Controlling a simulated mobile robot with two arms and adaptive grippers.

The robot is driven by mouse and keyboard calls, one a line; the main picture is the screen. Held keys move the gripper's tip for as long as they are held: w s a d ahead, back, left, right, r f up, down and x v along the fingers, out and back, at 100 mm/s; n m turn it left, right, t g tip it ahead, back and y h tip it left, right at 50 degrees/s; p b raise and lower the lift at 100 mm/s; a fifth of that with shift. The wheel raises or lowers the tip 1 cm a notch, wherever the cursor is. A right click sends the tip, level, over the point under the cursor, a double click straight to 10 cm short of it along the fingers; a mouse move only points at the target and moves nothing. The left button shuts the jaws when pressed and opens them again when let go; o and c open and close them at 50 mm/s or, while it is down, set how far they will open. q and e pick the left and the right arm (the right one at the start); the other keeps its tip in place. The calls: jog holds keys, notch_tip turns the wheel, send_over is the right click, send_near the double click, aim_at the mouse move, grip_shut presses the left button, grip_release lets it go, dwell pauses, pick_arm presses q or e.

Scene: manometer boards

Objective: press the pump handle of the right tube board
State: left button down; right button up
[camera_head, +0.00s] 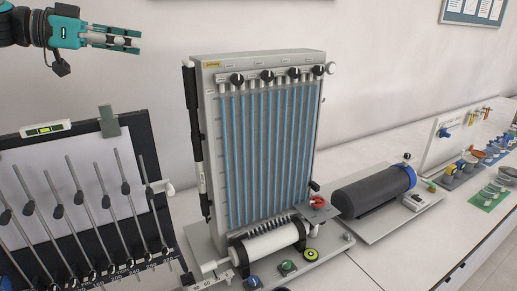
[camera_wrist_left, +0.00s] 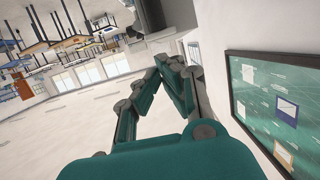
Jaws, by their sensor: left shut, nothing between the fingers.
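The tube board (camera_head: 206,130) stands upright in the middle of the head view, a tall grey panel with several blue-filled tubes and black knobs along its top. At its foot lies a white pump cylinder (camera_head: 268,244); a pale rod end (camera_head: 210,266), which looks like its handle, sticks out at the left. A red handle-like part (camera_head: 318,202) sits at the board's lower right. My left gripper (camera_head: 136,41) is shut and empty at the upper left, high and well apart from the board. Its teal fingers also show in the wrist view (camera_wrist_left: 172,68). My right gripper is not in view.
A tilted board with several slanted rods (camera_head: 20,160) stands close at the left. A dark cylinder (camera_head: 372,190) on a plate lies to the right, with small items beyond. The wall behind is bare around the gripper. A green wall board (camera_wrist_left: 280,105) shows in the wrist view.

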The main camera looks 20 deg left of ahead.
pick_arm(q)
notch_tip(320, 180, up, 5)
jog(key=p, duration=0.3)
send_over(184, 71)
notch_tip(184, 71, down, 2)
jog(key=f, duration=0.1)
jog(key=f+p, duration=0.1)
jog(key=f, duration=0.2)
jog(key=shift+s+a+f, duration=0.25)
jog(key=shift+a+f, duration=0.05)
jog(key=shift+f, duration=0.05)
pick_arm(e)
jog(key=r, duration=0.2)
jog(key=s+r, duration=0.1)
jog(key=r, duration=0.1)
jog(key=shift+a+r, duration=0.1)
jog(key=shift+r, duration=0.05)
pick_arm(q)
jog(key=shift+w+d+f, duration=0.1)
jog(key=shift+d, duration=0.05)
notch_tip(184, 71, down, 5)
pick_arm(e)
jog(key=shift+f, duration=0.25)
